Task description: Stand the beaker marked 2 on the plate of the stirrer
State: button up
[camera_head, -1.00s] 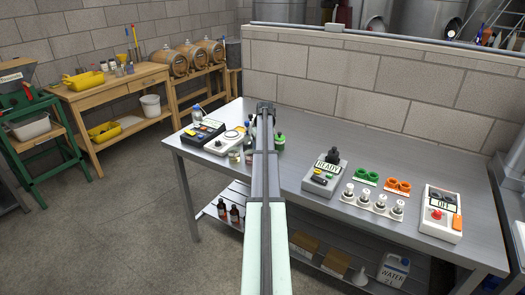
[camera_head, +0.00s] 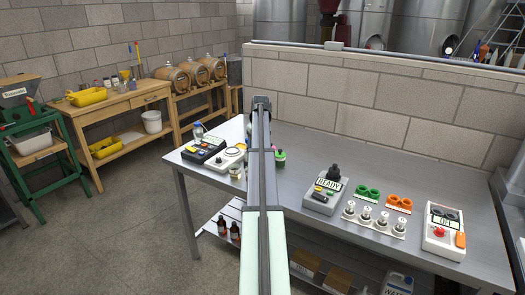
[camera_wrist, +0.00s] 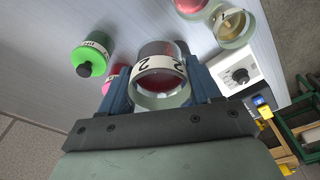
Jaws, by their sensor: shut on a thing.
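My gripper (camera_wrist: 160,92) is shut on a clear beaker (camera_wrist: 160,68) with a white band marked 2 and pinkish-red contents. In the head view my gripper (camera_head: 262,103) is above the back part of the table, and my arm hides the held beaker. The stirrer (camera_head: 226,159), white with a pale round plate, is left of my arm. In the wrist view the stirrer (camera_wrist: 236,66) shows its black knob at the right, partly covered by my right finger.
A green bottle (camera_wrist: 90,57) with a black cap stands beside the held beaker, near a pink vessel (camera_wrist: 111,76). Two more beakers (camera_wrist: 192,7) (camera_wrist: 234,27) stand near the stirrer. A dark device (camera_head: 203,150) is left of it. A READY device (camera_head: 325,193) is to the right.

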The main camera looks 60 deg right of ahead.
jog(key=w+a, duration=0.5)
jog(key=w, duration=0.4)
jog(key=w+a, duration=0.4)
jog(key=w, duration=0.5)
jog(key=d, duration=1.3)
jog(key=shift+w+d+f, duration=0.35)
jog(key=shift+f, duration=1.95)
jog(key=shift+f, duration=1.05)
jog(key=o, duration=1.3)
jog(key=shift+r, duration=0.1)
